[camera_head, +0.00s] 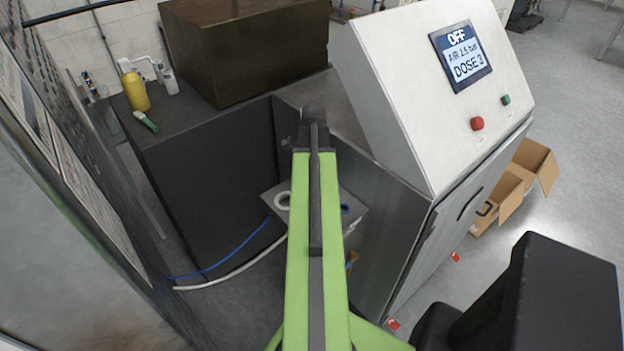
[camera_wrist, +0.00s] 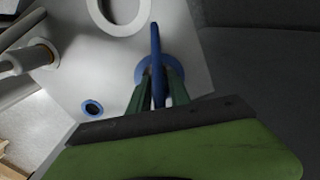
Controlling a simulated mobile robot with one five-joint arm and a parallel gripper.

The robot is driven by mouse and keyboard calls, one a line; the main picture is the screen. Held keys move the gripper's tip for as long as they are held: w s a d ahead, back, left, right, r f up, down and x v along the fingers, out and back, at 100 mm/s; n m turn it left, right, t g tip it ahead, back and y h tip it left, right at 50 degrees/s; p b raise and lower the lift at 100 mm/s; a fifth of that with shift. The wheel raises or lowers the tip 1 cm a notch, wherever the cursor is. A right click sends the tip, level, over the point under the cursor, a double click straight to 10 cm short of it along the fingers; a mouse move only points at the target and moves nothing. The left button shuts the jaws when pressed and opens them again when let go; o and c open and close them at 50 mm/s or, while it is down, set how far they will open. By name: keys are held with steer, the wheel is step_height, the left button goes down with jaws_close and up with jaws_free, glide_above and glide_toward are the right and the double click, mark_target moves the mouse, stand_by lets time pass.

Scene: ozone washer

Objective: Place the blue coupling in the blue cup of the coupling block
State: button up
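In the wrist view my gripper (camera_wrist: 159,78) has its two green fingers on either side of the slim blue coupling (camera_wrist: 156,45), with the tips close against it. A blue ring (camera_wrist: 141,66), which looks like the blue cup, lies behind the fingertips on the pale coupling block (camera_wrist: 190,55). I cannot tell whether the coupling is in this ring or above it. The block also carries a white ring (camera_wrist: 92,10) and a smaller blue ring with a dark hole (camera_wrist: 86,102). In the head view my arm hides the gripper and the middle of the block (camera_head: 270,193).
A blue hose (camera_head: 236,251) and a white hose (camera_head: 225,277) run from the left wall towards the block. The steel control cabinet (camera_head: 400,225) stands close on the right, a dark cabinet (camera_head: 210,155) behind left. A white fitting (camera_wrist: 30,58) sticks out near the block's left edge.

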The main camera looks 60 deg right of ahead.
steer(key=o, duration=0.3)
step_height(320, 180, up, 12)
steer(key=p, duration=1.2)
steer(key=shift+r, duration=0.2)
